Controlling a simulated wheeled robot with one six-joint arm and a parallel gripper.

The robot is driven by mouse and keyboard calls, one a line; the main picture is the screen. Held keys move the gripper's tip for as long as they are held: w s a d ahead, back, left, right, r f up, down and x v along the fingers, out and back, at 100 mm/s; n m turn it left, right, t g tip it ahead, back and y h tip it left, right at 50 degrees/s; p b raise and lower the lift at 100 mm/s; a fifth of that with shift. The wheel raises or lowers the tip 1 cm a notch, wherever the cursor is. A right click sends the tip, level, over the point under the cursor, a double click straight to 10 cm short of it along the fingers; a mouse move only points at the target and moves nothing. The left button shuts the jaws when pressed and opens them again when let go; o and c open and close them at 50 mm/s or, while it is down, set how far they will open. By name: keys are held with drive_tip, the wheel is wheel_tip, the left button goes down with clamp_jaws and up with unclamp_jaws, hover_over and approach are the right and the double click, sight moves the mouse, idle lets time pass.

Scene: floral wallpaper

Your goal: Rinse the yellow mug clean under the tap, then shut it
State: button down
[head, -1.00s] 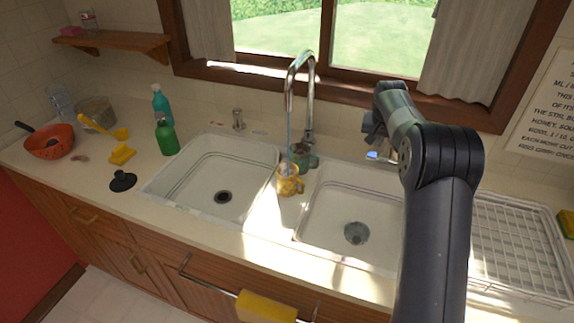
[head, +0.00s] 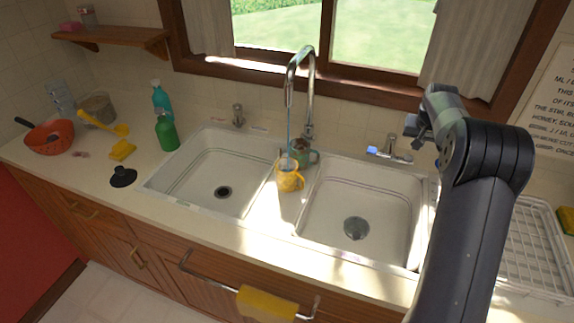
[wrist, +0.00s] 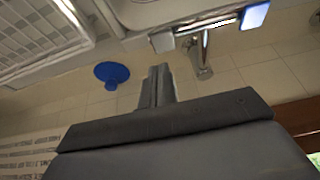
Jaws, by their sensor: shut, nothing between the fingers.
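The yellow mug (head: 289,179) stands upright on the divider between the two basins. The tall curved tap (head: 309,95) stands behind it, and a thin blue stream of water (head: 289,128) falls from its spout into the mug. The mug's inside is too small to judge. A metal lever fitting (head: 390,152) with a blue end stands behind the right basin; it also shows in the wrist view (wrist: 201,52). My gripper (head: 410,128) is above and right of this fitting, apart from it. In the wrist view its fingers (wrist: 158,84) are together and empty.
A teal mug (head: 303,152) stands close behind the yellow one. A white wire rack (head: 530,250) lies right of the right basin (head: 345,195). Green bottles (head: 167,132) and a red colander (head: 48,138) are at left. A blue disc (wrist: 111,73) is near the wall.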

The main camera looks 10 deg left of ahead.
sight(413, 159)
drive_tip(key=shift+f, duration=0.2)
drive_tip(key=shift+f+b, duration=0.9)
drive_tip(key=shift+f, duration=0.55)
drive_tip(key=shift+f+b, duration=0.6)
drive_tip(key=shift+f, duration=0.5)
drive_tip(key=shift+s+d, duration=0.1)
drive_tip(key=d, duration=0.2)
drive_tip(key=shift+s+d, duration=0.2)
drive_tip(key=shift+d, duration=0.2)
drive_tip(key=shift+r+p, duration=0.2)
drive_tip(key=shift+p, duration=0.1)
